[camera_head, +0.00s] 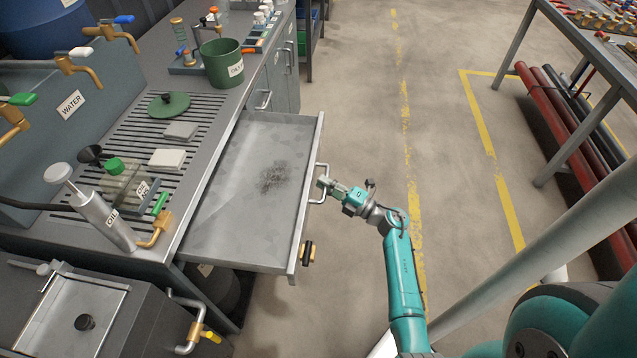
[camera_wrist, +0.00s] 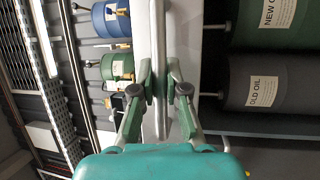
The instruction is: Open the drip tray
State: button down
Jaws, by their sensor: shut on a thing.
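The drip tray (camera_head: 245,190) is a shallow grey metal drawer under the slatted bench top. It is pulled well out of the bench toward the right in the head view, with a dark stain on its floor. Its bar handle (camera_head: 323,183) is on the outer front panel. My gripper (camera_head: 325,183) is at this handle, with its fingers around the bar. In the wrist view the handle bar (camera_wrist: 158,50) runs up the middle, and my gripper (camera_wrist: 158,92) has a finger on each side of it, shut on it.
The bench top (camera_head: 205,90) holds an oil pump bottle (camera_head: 100,215), a green bucket (camera_head: 222,65) and small items. The floor (camera_head: 375,90) right of the tray is clear, up to a rack with red pipes (camera_head: 560,120).

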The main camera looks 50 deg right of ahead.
jog(key=c, duration=1.2)
grip_release()
jog(key=shift+v, duration=3.75)
jog(key=shift+s+d+f, duration=0.1)
